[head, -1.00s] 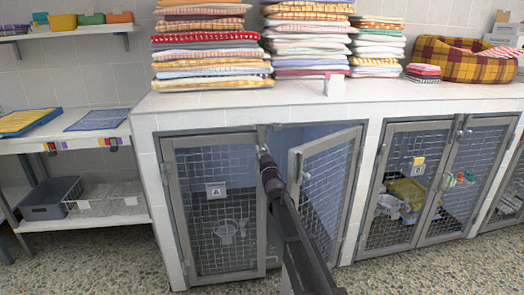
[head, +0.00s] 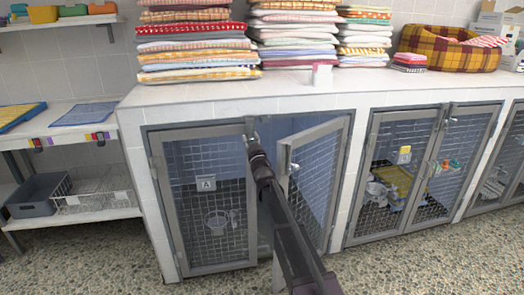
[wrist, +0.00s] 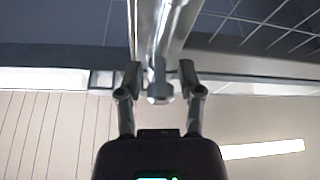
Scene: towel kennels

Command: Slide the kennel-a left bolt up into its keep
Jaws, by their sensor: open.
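Kennel A's left door (head: 214,237), with the letter A label (head: 206,183), is in its frame in the head view. Its right door (head: 318,160) stands ajar. The left bolt (wrist: 158,93) shows in the wrist view as a metal rod with a round knob, against the door's metal edge. My gripper (wrist: 159,78) is open, with one finger on each side of the bolt and a gap at both sides. In the head view my gripper (head: 256,150) is at the upper free edge of the left door. It hides most of the bolt there, and the keep is hard to make out.
The tiled counter (head: 220,101) overhangs just above, with towel stacks (head: 198,45) on it. The ajar right door is close beside my arm. Kennel B (head: 405,155) is to the right, shelves (head: 70,160) to the left. The speckled floor in front is clear.

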